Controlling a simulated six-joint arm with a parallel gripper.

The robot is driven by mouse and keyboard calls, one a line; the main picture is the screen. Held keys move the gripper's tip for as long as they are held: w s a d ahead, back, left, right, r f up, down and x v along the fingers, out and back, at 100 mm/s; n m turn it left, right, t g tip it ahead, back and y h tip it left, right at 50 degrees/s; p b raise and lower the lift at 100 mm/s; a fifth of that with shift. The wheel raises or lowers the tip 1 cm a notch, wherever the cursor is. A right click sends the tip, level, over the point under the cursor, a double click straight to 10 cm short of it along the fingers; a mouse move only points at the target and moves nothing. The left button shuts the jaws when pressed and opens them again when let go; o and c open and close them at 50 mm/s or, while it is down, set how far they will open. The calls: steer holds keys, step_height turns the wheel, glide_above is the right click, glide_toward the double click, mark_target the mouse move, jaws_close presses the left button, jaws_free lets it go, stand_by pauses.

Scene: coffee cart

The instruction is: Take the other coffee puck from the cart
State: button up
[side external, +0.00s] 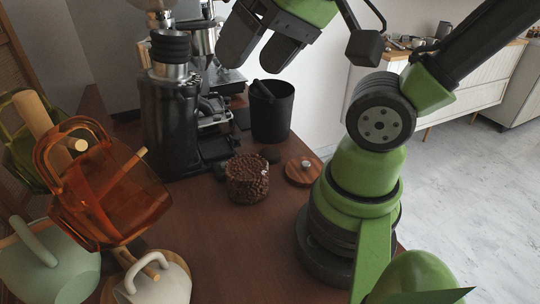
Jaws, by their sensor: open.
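My gripper (260,50) is at the top of the side external view, with its two dark fingers apart and nothing between them. It hangs well above the cart (225,235), over the back part near the coffee machine. A small dark round piece (270,155) lies on the brown cart top, just in front of the black bin (272,112). It looks like a coffee puck, but it is too small to be sure. No second puck can be made out. The inside of the bin is mostly hidden.
A black grinder (168,125) and coffee machine (213,125) stand behind. A glass jar of coffee beans (247,180) and a round wooden lid (303,172) stand near the dark piece. Mugs, including an orange one (105,195), fill the left. The front middle is clear.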

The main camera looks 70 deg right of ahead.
steer(key=w+d+f+m+g+h, duration=0.2)
steer(key=w+d+f+m, duration=0.1)
steer(key=w+d, duration=0.2)
steer(key=m+g, duration=0.5)
steer(key=m, duration=0.3)
glide_toward(270, 154)
steer(key=f, duration=0.3)
steer(key=shift+d+f, duration=0.25)
steer(key=shift+d, duration=0.1)
steer(key=shift+w+a+f, duration=0.1)
steer(key=shift+f, duration=1.35)
steer(key=shift+a+f, duration=0.1)
steer(key=shift+f, duration=1.4)
steer(key=shift+c, duration=0.4)
steer(key=c, duration=0.6)
